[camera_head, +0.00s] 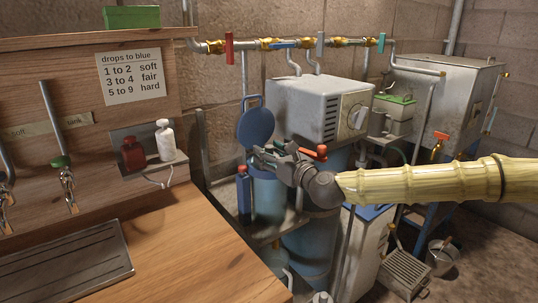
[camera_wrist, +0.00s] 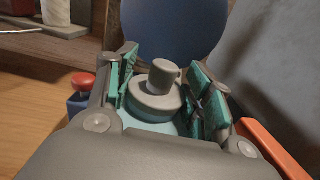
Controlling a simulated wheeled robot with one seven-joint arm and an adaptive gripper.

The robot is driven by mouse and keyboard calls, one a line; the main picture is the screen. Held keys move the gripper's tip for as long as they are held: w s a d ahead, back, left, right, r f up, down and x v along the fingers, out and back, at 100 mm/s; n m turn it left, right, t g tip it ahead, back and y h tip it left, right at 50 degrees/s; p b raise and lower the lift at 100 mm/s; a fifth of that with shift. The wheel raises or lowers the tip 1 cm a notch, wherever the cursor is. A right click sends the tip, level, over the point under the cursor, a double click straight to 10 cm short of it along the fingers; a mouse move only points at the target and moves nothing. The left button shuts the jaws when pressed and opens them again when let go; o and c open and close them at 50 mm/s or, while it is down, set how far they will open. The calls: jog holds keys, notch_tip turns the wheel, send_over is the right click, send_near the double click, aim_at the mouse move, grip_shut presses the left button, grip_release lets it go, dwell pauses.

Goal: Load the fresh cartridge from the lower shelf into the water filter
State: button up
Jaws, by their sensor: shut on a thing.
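The blue water filter housing (camera_head: 268,200) stands below the wall pipes, with its round blue lid (camera_head: 256,122) swung up; the lid also shows in the wrist view (camera_wrist: 172,28). My gripper (camera_head: 262,156) is directly over the housing's mouth. In the wrist view its green-padded fingers (camera_wrist: 163,92) are on either side of a grey round cap with a stub on top, which looks like the cartridge (camera_wrist: 157,98). My gripper is shut on it. Pale blue shows just below the cap. The cartridge's lower part is hidden, so I cannot tell how deep it sits.
A blue bottle with a red cap (camera_head: 243,190) stands close left of the housing; it also shows in the wrist view (camera_wrist: 80,95). A grey box with a dial (camera_head: 315,105) is behind right. The wooden counter (camera_head: 185,240) lies at left. Pipes with coloured valves (camera_head: 290,43) run above.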

jog(key=shift+s+a+f+g, duration=0.1)
jog(key=shift+s+f+g, duration=0.05)
jog(key=shift+f, duration=0.4)
jog(key=shift+s+f+g, duration=0.1)
jog(key=shift+f+g, duration=0.05)
jog(key=shift+f, duration=0.4)
jog(key=o, duration=1.6)
jog(key=shift+s, duration=0.15)
jog(key=shift+s+d+f, duration=0.1)
jog(key=shift+s+d, duration=0.1)
jog(key=shift+d, duration=0.05)
jog(key=v, duration=0.3)
jog(key=r+v, duration=0.1)
jog(key=v, duration=0.7)
jog(key=shift+w+d+r, duration=0.1)
jog(key=shift+d+r, duration=0.05)
jog(key=shift+r, duration=0.25)
